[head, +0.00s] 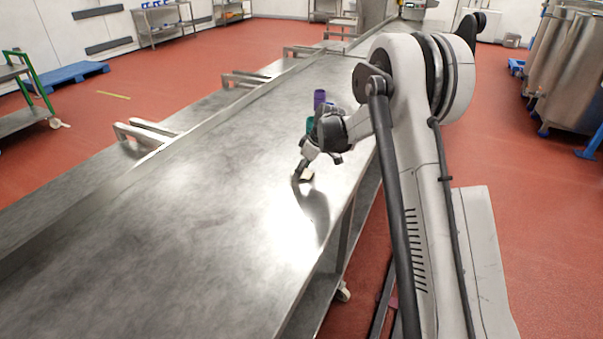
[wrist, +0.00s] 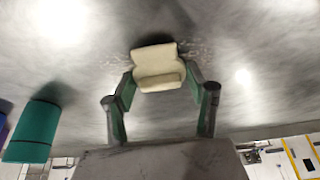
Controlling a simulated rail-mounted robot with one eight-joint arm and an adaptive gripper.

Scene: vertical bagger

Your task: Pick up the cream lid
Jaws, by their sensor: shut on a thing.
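The cream lid (wrist: 157,70) is a small pale piece with a raised ridge, seen near the middle of the wrist view. My gripper (wrist: 158,90) is shut on it, with a green-padded finger at each side. In the head view the lid (head: 307,175) is a small pale patch at my gripper (head: 302,172), low over the metal table. I cannot tell whether the lid touches the table. Part of it is hidden by the fingers in the head view.
A teal cup (wrist: 34,131) and a purple cup (head: 319,98) stand just beyond my gripper on the long metal table (head: 150,240). The near and left parts of the tabletop are clear. Metal brackets (head: 146,132) stand along its left side.

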